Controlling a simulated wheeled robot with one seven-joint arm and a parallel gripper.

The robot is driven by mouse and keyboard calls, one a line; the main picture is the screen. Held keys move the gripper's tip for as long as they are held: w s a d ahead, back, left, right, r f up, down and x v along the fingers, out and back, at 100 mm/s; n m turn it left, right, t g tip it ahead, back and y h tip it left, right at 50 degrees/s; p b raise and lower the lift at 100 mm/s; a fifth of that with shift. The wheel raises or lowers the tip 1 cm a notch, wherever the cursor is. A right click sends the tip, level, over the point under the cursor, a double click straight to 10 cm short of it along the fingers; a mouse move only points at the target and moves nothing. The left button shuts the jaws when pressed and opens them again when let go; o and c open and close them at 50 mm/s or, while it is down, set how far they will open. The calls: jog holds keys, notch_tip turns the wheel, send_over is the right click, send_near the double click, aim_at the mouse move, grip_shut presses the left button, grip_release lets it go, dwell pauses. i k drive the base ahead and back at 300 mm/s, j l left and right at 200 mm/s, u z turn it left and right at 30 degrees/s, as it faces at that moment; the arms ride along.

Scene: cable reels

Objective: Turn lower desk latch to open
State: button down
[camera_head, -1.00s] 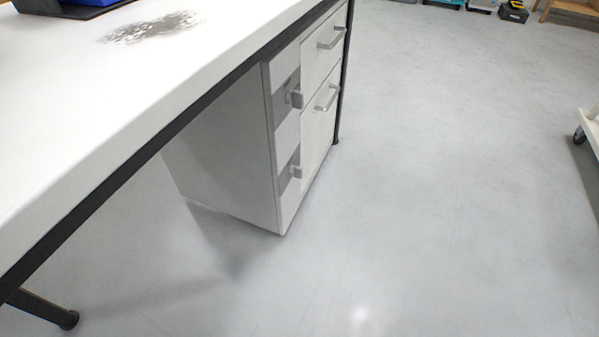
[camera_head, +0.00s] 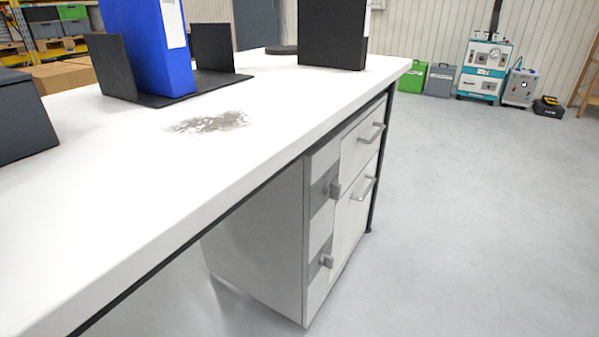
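The lower desk latch (camera_head: 327,261) is a small grey knob on a darker grey plate, low on the front of the white drawer cabinet (camera_head: 262,240) under the desk. A similar upper latch (camera_head: 334,190) sits above it. To the right of the latches are an upper drawer with a bar handle (camera_head: 372,133) and a lower, taller front with another handle (camera_head: 363,188). Both fronts look closed. My gripper is not in view.
The white desk top (camera_head: 130,220) overhangs the cabinet. It carries a blue binder (camera_head: 150,45) in a black holder and dark boxes. Open grey floor (camera_head: 480,220) lies in front of the drawers. Cases and a teal machine (camera_head: 484,70) stand by the far wall.

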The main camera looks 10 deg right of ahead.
aim_at(328, 261)
jog(key=i+l+u, duration=0.3)
jog(key=i+l, duration=0.4)
jog(key=l, duration=0.15)
